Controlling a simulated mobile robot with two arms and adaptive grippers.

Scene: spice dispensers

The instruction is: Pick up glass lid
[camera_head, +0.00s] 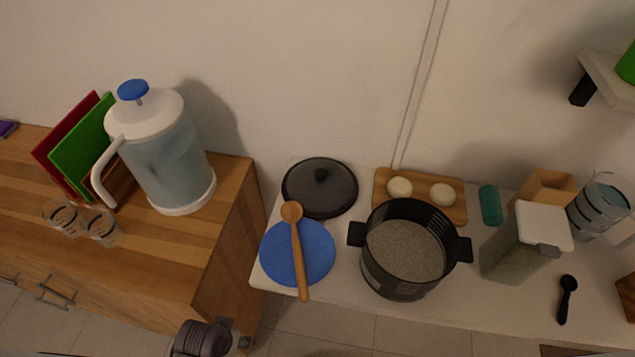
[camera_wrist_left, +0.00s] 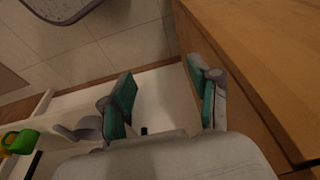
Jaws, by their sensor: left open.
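The glass lid (camera_head: 335,198) is round and dark with a black rim and a central knob. It lies flat on the white counter, behind the blue plate and left of the black pot, with nothing on it. My left gripper (camera_wrist_left: 162,97) shows in the left wrist view with its two teal-padded fingers spread apart and nothing between them. The lid cannot be made out in that view. In the head view only a dark part of my arm shows at the bottom edge, well short of the lid. My right gripper is in neither view.
A wooden spoon (camera_head: 297,255) lies across the blue plate (camera_head: 318,252) in front of the lid. The black pot (camera_head: 375,277) holds grainy contents. A cutting board (camera_head: 420,190) with two pale round pieces lies behind it. A large dispenser (camera_head: 170,160) stands on the wooden cabinet (camera_head: 228,195).

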